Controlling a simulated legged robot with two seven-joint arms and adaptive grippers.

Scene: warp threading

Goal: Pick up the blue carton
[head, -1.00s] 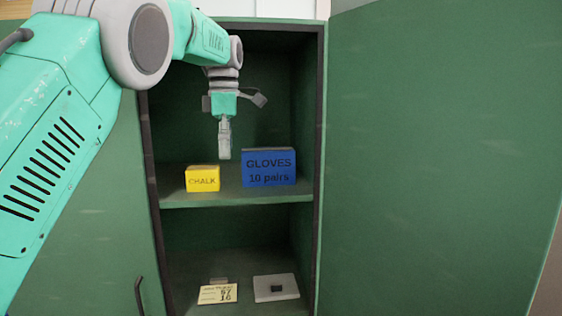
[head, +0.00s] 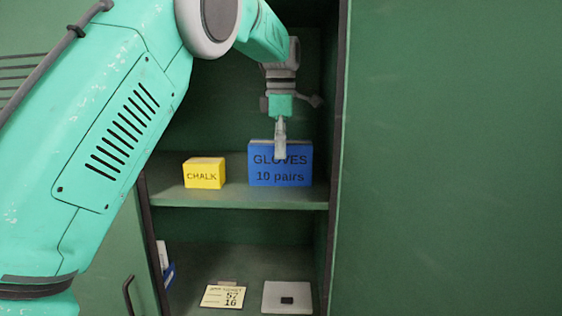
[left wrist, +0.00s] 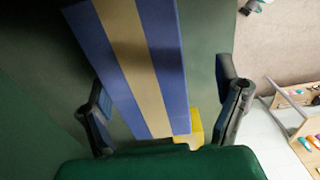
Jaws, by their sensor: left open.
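The blue carton (head: 279,177), marked GLOVES 10 pairs, stands upright on the upper shelf of the cabinet. In the left wrist view its top (left wrist: 168,45) is blue with a tan stripe along the middle. My left gripper (head: 280,157) points down, its fingertips overlapping the carton's upper front in the head view. In the left wrist view the open fingers (left wrist: 166,107) stand on either side of the carton, with a gap to each side. I cannot tell how far the tips reach down. My right gripper is not in view.
A yellow CHALK box (head: 204,174) stands left of the carton on the same shelf (head: 236,197). The cabinet's right wall is close to the carton. A card (head: 224,296) and a pale plate (head: 287,297) lie below. An open green door (head: 450,150) fills the right.

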